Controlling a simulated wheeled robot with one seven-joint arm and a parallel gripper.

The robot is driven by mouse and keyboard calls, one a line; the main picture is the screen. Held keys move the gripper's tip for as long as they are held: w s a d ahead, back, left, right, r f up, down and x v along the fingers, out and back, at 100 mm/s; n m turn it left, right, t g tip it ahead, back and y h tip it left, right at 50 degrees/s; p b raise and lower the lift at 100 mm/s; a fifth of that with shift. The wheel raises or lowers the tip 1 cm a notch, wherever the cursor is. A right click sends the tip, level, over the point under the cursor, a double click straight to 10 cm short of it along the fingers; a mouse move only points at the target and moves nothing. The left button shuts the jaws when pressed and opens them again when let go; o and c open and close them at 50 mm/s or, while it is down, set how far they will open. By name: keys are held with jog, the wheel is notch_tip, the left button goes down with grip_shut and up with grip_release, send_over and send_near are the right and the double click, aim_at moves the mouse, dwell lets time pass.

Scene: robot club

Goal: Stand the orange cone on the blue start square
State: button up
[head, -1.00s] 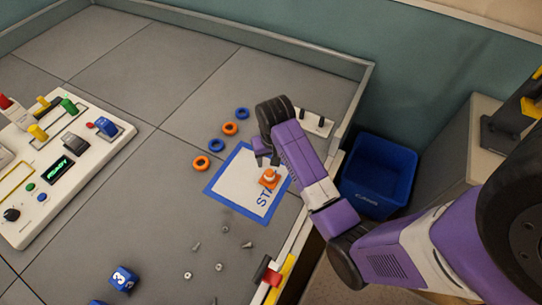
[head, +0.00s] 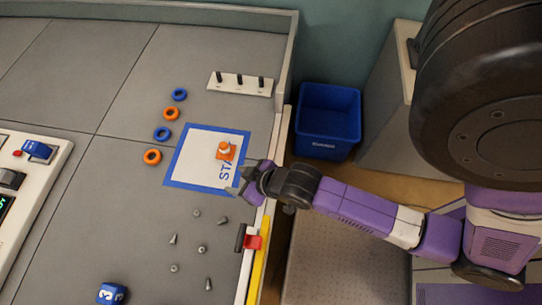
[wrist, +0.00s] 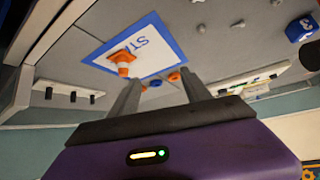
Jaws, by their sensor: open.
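The orange cone (head: 225,150) with a white band stands upright on the white inside of the blue-bordered start square (head: 195,179), in its upper right part near the lettering. In the wrist view the cone (wrist: 122,61) shows beside the left finger, on the start square (wrist: 153,52). My gripper (head: 240,182) is open and empty at the right border of the square, apart from the cone. In the wrist view my gripper's two fingers (wrist: 158,92) are spread with nothing between them.
Blue and orange rings (head: 162,134) lie left of the square. A white peg board (head: 240,87) stands behind it. Several small metal parts (head: 202,249) and a blue number cube (head: 111,293) lie in front. The table's raised edge (head: 279,150) is at right, with a blue bin (head: 327,118) beyond.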

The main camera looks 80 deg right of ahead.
jog(key=s+a+r+n+t, duration=0.1)
jog(key=s+a+r+t, duration=0.1)
jog(key=r, duration=0.4)
jog(key=s+a+r+n+t+y, duration=0.1)
jog(key=s+a+r+t, duration=0.1)
jog(key=s+r, duration=0.3)
jog(key=s+a+r+n+t+y, duration=0.1)
jog(key=s+a+r+t, duration=0.1)
jog(key=r, duration=0.7)
jog(key=shift+s+a+r+t, duration=0.3)
jog(key=shift+s+a, duration=0.6)
jog(key=shift+a, duration=0.25)
